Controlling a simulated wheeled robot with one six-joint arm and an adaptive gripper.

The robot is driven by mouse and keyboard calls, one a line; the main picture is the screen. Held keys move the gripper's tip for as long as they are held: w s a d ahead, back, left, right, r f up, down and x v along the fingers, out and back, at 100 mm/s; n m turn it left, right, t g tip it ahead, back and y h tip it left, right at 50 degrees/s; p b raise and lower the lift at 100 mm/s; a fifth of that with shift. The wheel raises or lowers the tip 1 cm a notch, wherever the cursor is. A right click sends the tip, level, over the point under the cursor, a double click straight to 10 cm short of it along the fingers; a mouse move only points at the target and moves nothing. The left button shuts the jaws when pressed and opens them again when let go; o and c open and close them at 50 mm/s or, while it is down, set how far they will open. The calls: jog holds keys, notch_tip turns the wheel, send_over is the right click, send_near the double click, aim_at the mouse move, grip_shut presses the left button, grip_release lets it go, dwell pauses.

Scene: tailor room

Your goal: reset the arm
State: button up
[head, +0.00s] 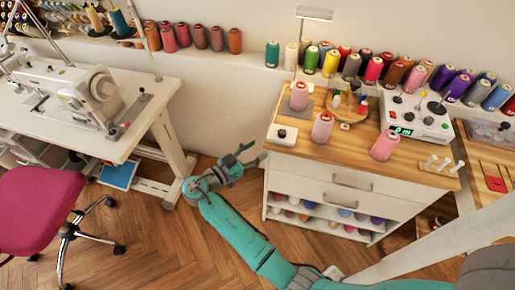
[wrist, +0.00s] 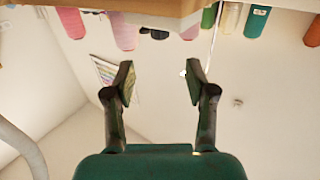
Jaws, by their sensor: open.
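My gripper (head: 256,152) is at the end of my teal arm, which reaches out over the wooden floor (head: 170,240) in the head view. It is left of the wooden-topped cabinet (head: 285,160), close to its front left corner. In the wrist view my gripper (wrist: 160,75) has its two dark fingers spread wide, with nothing between them. The wrist view looks upside down, with the wooden counter edge (wrist: 160,20) along the top and thread spools pointing down from it.
Pink spools (head: 322,127) and a control box (head: 415,118) stand on the cabinet top. A sewing table (head: 150,105) and a magenta chair (head: 38,210) are at the left. A pale diagonal bar (head: 430,258) crosses the lower right.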

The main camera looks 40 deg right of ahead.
dwell(0.3)
jog(key=s+d+f+n+t+y, duration=0.1)
jog(key=s+f+n+t+y, duration=0.3)
jog(key=f, duration=0.3)
jog(key=s+d+f+n+t+y, duration=0.1)
jog(key=s+f+n+y, duration=0.1)
jog(key=s+f+n, duration=0.4)
jog(key=s+a+f+n+t+y, duration=0.3)
jog(key=s+a+f+n+y, duration=0.25)
jog(key=s, duration=0.45)
jog(key=s+a+r+n+t+y, duration=0.1)
jog(key=s+a+r+y, duration=0.2)
jog(key=s, duration=0.3)
jog(key=s+a+r+n+t+y, duration=0.1)
jog(key=s+a+r+y, duration=0.15)
jog(key=s, duration=0.25)
jog(key=s+a+r+t, duration=0.1)
jog(key=s+r, duration=0.1)
jog(key=r, duration=0.4)
jog(key=s+a+r+t, duration=0.1)
jog(key=s+r, duration=0.2)
jog(key=r, duration=0.2)
jog(key=s+r+t+y, duration=0.1)
jog(key=s+r, duration=0.2)
jog(key=r, duration=0.3)
jog(key=shift+a+r+t, duration=0.35)
jog(key=shift+a+t, duration=0.05)
jog(key=shift+f, duration=0.1)
dwell(0.4)
